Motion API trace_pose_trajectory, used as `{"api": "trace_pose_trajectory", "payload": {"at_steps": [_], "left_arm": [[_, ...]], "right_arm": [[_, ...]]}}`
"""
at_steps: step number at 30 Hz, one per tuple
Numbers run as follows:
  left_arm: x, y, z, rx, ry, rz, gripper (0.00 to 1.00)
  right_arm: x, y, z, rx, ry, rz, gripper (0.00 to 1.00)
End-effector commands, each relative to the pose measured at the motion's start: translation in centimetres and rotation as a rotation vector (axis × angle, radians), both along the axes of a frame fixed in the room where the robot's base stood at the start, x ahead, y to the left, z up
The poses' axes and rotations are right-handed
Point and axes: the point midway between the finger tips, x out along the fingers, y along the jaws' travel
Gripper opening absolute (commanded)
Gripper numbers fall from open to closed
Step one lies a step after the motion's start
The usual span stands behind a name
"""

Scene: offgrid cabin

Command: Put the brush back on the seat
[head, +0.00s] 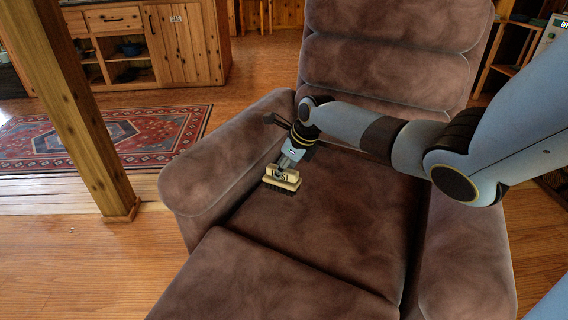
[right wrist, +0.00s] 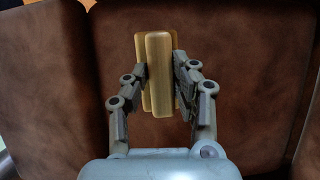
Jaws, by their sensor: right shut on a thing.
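The brush (head: 281,180) has a pale wooden block and dark bristles that point down. My right gripper (head: 286,167) is shut on it, over the left part of the brown recliner's seat (head: 330,215). In the right wrist view, the brush's wooden back (right wrist: 159,75) lies between the two fingers of the right gripper (right wrist: 160,80). The bristles are low over the seat near the left armrest; I cannot tell whether they touch it. My left gripper is not in view.
The recliner's left armrest (head: 220,155) rises close beside the brush, and the backrest (head: 390,60) stands behind. The seat's middle and front are clear. A wooden post (head: 85,110) and a red rug (head: 150,132) are to the left.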

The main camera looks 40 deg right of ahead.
Motion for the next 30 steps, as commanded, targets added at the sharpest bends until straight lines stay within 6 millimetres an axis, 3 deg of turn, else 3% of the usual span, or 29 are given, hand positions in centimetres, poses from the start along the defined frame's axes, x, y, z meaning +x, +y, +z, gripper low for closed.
{"api": "trace_pose_trajectory", "payload": {"at_steps": [9, 12, 30], "left_arm": [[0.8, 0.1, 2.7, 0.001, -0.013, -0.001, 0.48], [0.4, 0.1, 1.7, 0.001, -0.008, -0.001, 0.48], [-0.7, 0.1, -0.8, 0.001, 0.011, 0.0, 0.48]], "right_arm": [[0.1, 0.5, 0.7, -0.039, -0.002, -0.077, 0.0], [0.1, 0.4, -0.9, -0.039, 0.001, -0.077, 0.0], [0.0, 0.4, -5.6, -0.037, 0.001, -0.075, 0.0]]}}
